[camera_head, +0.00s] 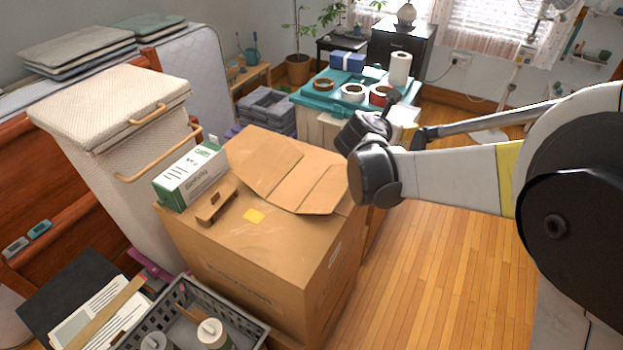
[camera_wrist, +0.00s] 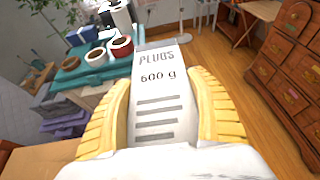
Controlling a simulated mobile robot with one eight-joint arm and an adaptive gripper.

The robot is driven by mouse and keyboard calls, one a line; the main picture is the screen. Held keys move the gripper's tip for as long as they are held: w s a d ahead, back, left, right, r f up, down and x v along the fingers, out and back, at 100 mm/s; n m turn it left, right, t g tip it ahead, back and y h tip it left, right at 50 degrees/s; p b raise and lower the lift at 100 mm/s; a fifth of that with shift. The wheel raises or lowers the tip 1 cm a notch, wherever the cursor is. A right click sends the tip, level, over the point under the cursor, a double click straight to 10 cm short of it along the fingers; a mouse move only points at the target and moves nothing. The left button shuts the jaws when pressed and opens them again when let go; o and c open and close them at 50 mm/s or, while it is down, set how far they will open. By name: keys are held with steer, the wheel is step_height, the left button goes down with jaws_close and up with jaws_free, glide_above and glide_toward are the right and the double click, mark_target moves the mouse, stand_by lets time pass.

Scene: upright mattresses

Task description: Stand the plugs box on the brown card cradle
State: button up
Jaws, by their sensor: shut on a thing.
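The plugs box (camera_wrist: 158,110) is pale grey-white with dark lettering, "PLUGS" and "600 g", and several grey bars. My gripper (camera_wrist: 158,84) has yellow ribbed fingers shut on both sides of it in the wrist view. In the head view my wrist is right of the large carton and hides most of the gripper and the box. The brown card cradle (camera_head: 216,204) is a small notched piece on the carton's top, near its left side, well left of my wrist. It looks empty.
A green and white box (camera_head: 190,175) stands close behind the cradle on the carton (camera_head: 245,262). Loose card flaps (camera_head: 275,170) and a yellow note (camera_head: 254,216) lie on top. A grey crate (camera_head: 250,326) stands in front.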

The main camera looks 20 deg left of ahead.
steer(key=a, duration=1.7)
steer(key=b, duration=0.4)
glide_above(299, 182)
step_height(299, 182, down, 7)
steer(key=shift+f+n+y+b, duration=0.3)
steer(key=shift+f+b, duration=0.85)
steer(key=shift+f, duration=0.5)
steer(key=shift+f, duration=0.2)
steer(key=o, duration=1.4)
